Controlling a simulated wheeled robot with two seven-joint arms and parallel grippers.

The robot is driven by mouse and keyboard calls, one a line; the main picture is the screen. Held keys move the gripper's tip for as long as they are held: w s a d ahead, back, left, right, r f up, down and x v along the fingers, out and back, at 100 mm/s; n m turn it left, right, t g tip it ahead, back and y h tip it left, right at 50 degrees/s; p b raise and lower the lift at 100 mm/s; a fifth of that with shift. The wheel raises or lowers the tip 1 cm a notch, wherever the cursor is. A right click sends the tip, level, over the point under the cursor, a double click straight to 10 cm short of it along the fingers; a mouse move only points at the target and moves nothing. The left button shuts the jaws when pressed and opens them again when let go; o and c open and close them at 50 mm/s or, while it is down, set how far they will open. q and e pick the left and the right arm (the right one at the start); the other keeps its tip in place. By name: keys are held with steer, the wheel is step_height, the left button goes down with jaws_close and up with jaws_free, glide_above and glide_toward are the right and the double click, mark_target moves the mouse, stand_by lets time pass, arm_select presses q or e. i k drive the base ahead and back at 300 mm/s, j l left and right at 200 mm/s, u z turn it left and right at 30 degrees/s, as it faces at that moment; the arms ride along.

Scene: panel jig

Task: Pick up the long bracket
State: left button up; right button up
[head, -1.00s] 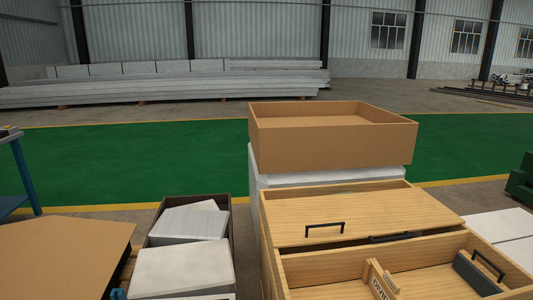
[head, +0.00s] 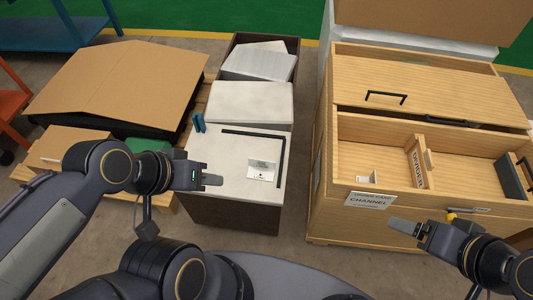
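A thin dark L-shaped piece, which looks like the long bracket (head: 282,160), lies on the white top of a dark crate or stand (head: 225,150). One leg runs along the back of that top and the other down its right side. A small white card (head: 262,170) with dark print stands inside the L. My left gripper (head: 213,180) is left of the card, over the stand's left part, apart from the bracket. My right gripper (head: 403,226) is in front of the wooden box, away from the bracket. The gaps between both grippers' fingers are not clear.
A teal clamp-like piece (head: 198,123) stands at the top's left edge. White slabs (head: 250,101) lie behind. A wooden box (head: 375,157) with a divider (head: 416,160) and a label reading "CHANNEL" (head: 369,200) is at right. Brown board (head: 120,85) lies at left.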

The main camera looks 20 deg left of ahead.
mark_target(259, 169)
steer(key=j+u, duration=0.1)
steer(key=j, duration=0.35)
steer(key=i+j+u, duration=0.1)
steer(key=j, duration=0.3)
steer(key=i+j+u, duration=0.1)
steer(key=j, duration=0.3)
steer(key=i+j+u, duration=0.1)
steer(key=j, duration=0.3)
steer(key=i+j+u, duration=0.1)
steer(key=j, duration=0.3)
steer(key=i, duration=0.1)
